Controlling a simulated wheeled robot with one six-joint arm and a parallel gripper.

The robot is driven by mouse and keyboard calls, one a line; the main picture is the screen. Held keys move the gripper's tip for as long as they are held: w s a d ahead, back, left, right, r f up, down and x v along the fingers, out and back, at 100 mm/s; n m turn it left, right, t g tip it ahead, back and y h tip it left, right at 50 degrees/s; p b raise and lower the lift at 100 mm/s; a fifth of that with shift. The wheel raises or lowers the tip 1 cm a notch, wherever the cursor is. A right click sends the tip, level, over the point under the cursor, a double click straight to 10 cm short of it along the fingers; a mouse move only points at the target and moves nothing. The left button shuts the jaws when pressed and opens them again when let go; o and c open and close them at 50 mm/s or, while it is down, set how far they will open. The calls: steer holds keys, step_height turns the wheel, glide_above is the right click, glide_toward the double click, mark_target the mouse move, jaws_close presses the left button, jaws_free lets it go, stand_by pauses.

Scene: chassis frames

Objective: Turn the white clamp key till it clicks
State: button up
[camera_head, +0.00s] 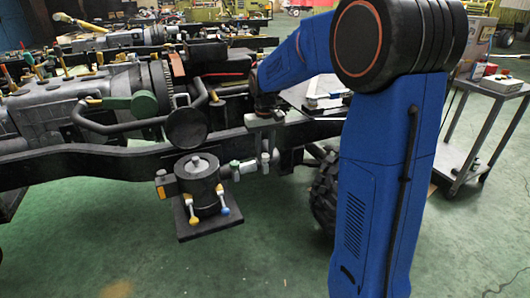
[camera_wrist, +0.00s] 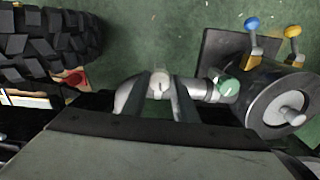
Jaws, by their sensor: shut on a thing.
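The white clamp key (camera_wrist: 160,80) sits on a grey pipe fitting in the wrist view, small and pale. My gripper (camera_wrist: 161,92) reaches over it with one finger on each side, and its fingers are shut on the key. In the head view my gripper (camera_head: 267,128) points down at the pipe beside the chassis rail. The key is hard to make out there. A mark or slot shows on the key's top, but its exact angle is unclear.
A green key (camera_wrist: 228,88) is on the same pipe, near a round dark canister (camera_head: 198,180). Blue and yellow-handled levers (camera_head: 222,212) stand at the canister's front. A tyre (camera_wrist: 45,45) lies left in the wrist view. The chassis rail (camera_head: 90,160) runs close by.

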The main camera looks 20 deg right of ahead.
mark_target(265, 156)
steer(key=m, duration=1)
steer(key=shift+m, duration=0.4)
stand_by(0.4)
steer(key=o, duration=1.1)
steer(key=shift+c, duration=0.2)
step_height(265, 156, up, 18)
steer(key=shift+f, duration=0.25)
steer(key=shift+s, duration=0.1)
